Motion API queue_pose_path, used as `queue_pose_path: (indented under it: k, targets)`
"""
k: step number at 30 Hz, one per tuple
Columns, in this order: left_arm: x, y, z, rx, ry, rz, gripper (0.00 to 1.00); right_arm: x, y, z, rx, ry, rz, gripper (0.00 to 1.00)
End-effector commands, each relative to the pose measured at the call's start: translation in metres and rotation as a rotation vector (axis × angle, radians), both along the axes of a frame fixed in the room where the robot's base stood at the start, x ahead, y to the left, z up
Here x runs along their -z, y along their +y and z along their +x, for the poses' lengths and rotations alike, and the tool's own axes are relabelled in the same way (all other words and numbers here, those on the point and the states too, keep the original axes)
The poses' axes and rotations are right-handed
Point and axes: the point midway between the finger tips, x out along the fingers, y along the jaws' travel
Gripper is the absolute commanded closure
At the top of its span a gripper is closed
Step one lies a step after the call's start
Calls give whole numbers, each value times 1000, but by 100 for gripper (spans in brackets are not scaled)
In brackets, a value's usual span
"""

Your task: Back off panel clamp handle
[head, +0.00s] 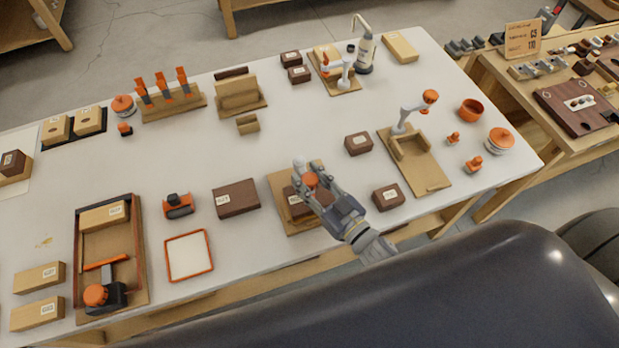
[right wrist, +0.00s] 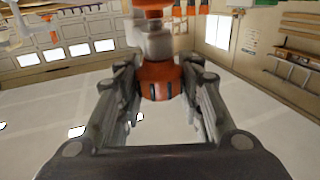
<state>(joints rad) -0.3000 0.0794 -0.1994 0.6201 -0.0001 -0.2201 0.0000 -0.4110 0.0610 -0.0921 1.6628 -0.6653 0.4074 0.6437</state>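My right gripper (head: 312,183) is at the front middle of the bench, over a wooden fixture board (head: 285,222) bearing a dark brown block (head: 293,203). Its two fingers stand on either side of an orange clamp handle (head: 311,180). In the right wrist view the orange handle (right wrist: 158,78) lies between the fingers (right wrist: 160,75), close to both, with a pale column and another orange part beyond. Whether the fingers press on it I cannot tell. The gripper hides much of the clamp and the board's right side. My left gripper is not in view.
A dark brown block (head: 236,198) lies left of the board and another (head: 388,196) lies to its right. An orange-rimmed tray (head: 209,255) is farther left. A fixture with an orange knob (head: 430,96) stands at the right. The bench middle behind the gripper is clear.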

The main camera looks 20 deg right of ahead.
Motion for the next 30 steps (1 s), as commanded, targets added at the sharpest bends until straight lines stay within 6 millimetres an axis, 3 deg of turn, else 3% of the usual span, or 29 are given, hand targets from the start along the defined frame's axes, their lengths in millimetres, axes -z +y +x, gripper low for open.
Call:
queue_pose_path:
  k: [14, 23, 30]
  targets:
    - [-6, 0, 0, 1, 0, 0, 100, -1, -1, 0, -90, 0, -5, 90]
    - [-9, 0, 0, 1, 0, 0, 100, 0, -2, 1, -284, -1, -8, 90]
    - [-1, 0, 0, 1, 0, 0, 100, 2, -2, 1, -457, -2, -8, 90]
